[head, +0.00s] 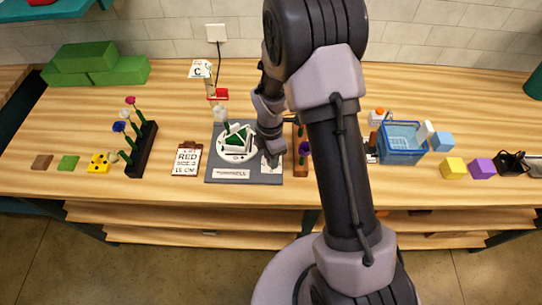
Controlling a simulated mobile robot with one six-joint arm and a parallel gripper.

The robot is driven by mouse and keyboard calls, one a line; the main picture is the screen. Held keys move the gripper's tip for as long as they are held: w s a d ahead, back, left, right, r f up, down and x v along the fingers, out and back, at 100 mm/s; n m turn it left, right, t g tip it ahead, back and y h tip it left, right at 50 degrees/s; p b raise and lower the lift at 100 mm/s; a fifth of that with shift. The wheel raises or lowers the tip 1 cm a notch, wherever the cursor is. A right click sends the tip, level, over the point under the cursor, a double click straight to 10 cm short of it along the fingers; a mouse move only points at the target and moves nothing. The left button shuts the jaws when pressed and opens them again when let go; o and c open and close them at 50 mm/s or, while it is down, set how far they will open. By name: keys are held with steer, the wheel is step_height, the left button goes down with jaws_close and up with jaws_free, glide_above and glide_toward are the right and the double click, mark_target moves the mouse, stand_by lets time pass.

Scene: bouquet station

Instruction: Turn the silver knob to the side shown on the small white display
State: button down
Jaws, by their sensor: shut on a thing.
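The small white display (201,69) stands on a post at the back of the table and shows a dark letter that looks like C. A grey base (215,155) carries a round white turntable (223,156) with green foam on it. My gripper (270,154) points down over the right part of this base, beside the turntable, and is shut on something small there. This is most likely the silver knob, but the gripper hides it, so its angle cannot be told. A pale patch (272,163) shows just below the fingers.
Left of the base are a card reading RED (187,160) and a dark flower rack (142,150). A candle-like white item (220,114) stands behind the turntable. A blue basket (402,153) and coloured blocks are to the right of my arm. The front table edge is clear.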

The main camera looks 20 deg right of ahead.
steer(key=c, duration=1.1)
jaws_free()
steer(key=shift+r, duration=0.1)
step_height(320, 180, up, 17)
steer(key=p, duration=0.4)
steer(key=shift+w, duration=0.25)
steer(key=shift+r, duration=0.1)
